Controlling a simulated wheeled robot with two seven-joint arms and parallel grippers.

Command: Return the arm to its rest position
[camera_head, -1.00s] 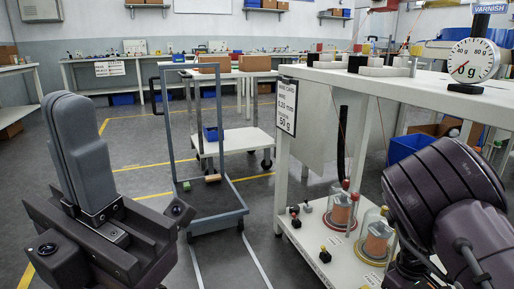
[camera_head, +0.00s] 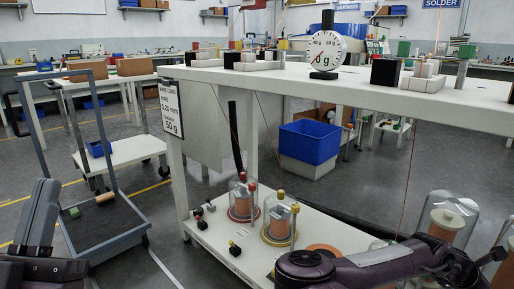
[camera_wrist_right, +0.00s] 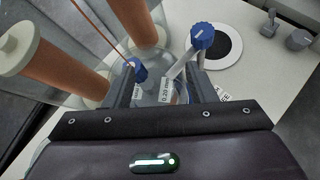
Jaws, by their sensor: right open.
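My left gripper (camera_head: 38,215) is at the lower left of the head view, cut off by the frame edge. Its grey fingers point up, and I cannot tell whether there is a gap between them. My right arm (camera_head: 375,268) reaches in at the bottom right, over the lower shelf of the white bench. My right gripper (camera_wrist_right: 160,85) shows in the wrist view, with its two dark fingers apart. Between and beyond them are a clear jar, a small 0.20 mm label (camera_wrist_right: 166,90) and a blue knob (camera_wrist_right: 203,36). Nothing is seen gripped.
The white bench top (camera_head: 290,78) carries a dial scale (camera_head: 326,50) and small blocks. Glass-covered copper spools (camera_head: 243,203) stand on its lower shelf (camera_head: 215,243), close to my right arm. A flat cart (camera_head: 130,240) stands at left. A blue bin (camera_head: 310,141) is behind the bench.

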